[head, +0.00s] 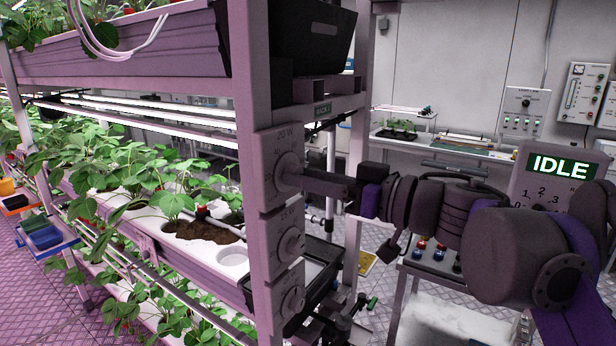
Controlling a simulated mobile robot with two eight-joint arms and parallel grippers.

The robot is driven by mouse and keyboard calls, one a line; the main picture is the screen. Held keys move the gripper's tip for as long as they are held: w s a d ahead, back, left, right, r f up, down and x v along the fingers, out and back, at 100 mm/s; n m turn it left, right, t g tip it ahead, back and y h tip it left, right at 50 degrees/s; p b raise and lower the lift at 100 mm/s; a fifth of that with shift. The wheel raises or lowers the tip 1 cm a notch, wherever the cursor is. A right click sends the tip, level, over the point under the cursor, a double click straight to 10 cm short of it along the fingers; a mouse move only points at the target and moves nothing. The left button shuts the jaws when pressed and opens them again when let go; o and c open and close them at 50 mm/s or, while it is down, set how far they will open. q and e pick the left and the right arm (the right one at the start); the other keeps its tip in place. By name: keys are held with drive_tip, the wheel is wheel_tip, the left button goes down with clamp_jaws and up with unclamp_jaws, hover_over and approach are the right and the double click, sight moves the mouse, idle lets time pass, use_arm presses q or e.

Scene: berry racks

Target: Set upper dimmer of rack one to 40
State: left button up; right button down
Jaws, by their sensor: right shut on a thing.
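The upper dimmer (286,166) is a round knob on a grey plate marked "20 W", fixed to the end post of the rack (252,90). My right gripper (303,177) comes in from the right and is shut on this knob. Its fingers cover the knob's right side, and I cannot read the setting. A middle dimmer (290,243) and a lower dimmer (292,300) sit below it on the same post. My left gripper is not in view.
Strawberry plants (100,180) fill the rack's white gutters at left. A black bin (310,42) sits on the upper level.

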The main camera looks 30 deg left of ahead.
drive_tip(key=n+p, duration=0.2)
drive_tip(key=n, duration=0.1)
drive_tip(key=n+p, duration=0.2)
drive_tip(key=n, duration=0.2)
drive_tip(key=n+p, duration=0.3)
drive_tip(key=shift+w+r+n, duration=0.1)
drive_tip(key=shift+r+n, duration=0.15)
drive_tip(key=shift+n, duration=0.05)
drive_tip(key=n+p, duration=0.2)
drive_tip(key=n, duration=0.3)
drive_tip(key=shift+p, duration=0.4)
drive_tip(key=n+p, duration=0.2)
drive_tip(key=n, duration=0.2)
drive_tip(key=shift+r+n+t, duration=0.1)
drive_tip(key=shift+n+t, duration=0.2)
drive_tip(key=shift+n, duration=0.1)
drive_tip(key=shift+n+p, duration=0.7)
drive_tip(key=shift+n, duration=0.5)
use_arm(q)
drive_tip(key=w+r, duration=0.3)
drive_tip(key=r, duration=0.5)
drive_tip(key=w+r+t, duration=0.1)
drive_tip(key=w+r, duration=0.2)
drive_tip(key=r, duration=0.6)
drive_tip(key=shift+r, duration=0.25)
use_arm(e)
drive_tip(key=shift+n, duration=1.5)
drive_tip(key=c, duration=0.5)
unclamp_jaws()
